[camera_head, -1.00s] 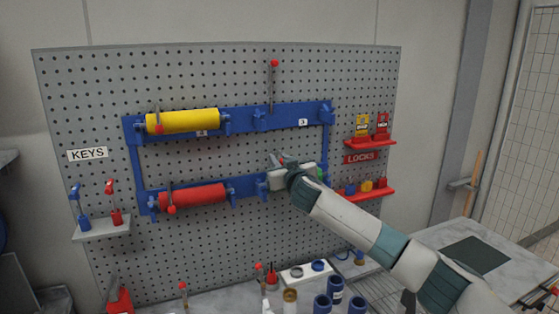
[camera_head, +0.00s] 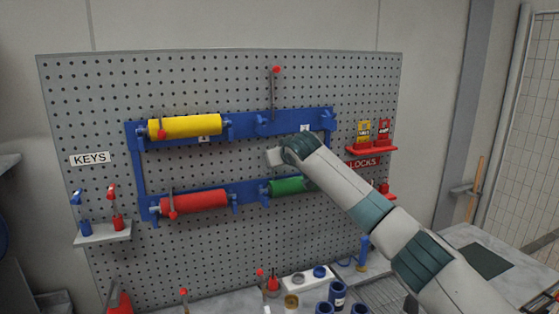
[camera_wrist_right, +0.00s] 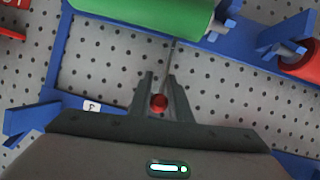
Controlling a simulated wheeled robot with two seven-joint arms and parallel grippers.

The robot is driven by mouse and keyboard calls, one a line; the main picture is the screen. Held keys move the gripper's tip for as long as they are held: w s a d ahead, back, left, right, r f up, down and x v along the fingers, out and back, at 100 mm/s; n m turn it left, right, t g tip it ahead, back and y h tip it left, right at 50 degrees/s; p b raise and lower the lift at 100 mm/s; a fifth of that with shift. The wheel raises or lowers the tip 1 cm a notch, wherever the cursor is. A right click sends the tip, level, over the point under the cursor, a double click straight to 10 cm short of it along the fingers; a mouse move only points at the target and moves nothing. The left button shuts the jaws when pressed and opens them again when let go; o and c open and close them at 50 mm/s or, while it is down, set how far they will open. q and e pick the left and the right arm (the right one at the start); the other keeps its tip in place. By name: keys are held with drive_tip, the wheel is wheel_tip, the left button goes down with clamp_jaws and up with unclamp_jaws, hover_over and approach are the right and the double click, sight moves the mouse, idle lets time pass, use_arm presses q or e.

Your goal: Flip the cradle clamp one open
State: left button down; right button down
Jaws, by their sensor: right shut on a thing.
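A clamp lever (camera_wrist_right: 171,72) with a red ball knob (camera_wrist_right: 159,103) runs from beside one end of the green roller (camera_head: 288,186) in the lower right cradle. My right gripper (camera_wrist_right: 160,86) is shut on this red knob. In the head view my right gripper (camera_head: 273,157) is above the green roller, and its wrist hides the lever. No number for this cradle can be read, so I cannot tell from a label whether it is clamp one. The green roller (camera_wrist_right: 150,12) sits in its cradle. My left gripper is not in view.
The blue frame (camera_head: 290,119) on the pegboard also holds a yellow roller (camera_head: 185,127) and a red roller (camera_head: 194,201), each with a lowered clamp. The empty upper right cradle has a raised lever (camera_head: 274,92). Red lock shelves (camera_head: 372,149) are at the right.

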drive_tip(key=shift+w+d+r+g, duration=0.1)
drive_tip(key=shift+w+r+g, duration=0.1)
drive_tip(key=shift+w+g, duration=0.25)
drive_tip(key=c, duration=1.6)
unclamp_jaws()
drive_tip(key=shift+s, duration=0.1)
drive_tip(key=shift+c, duration=0.2)
drive_tip(key=shift+s, duration=0.1)
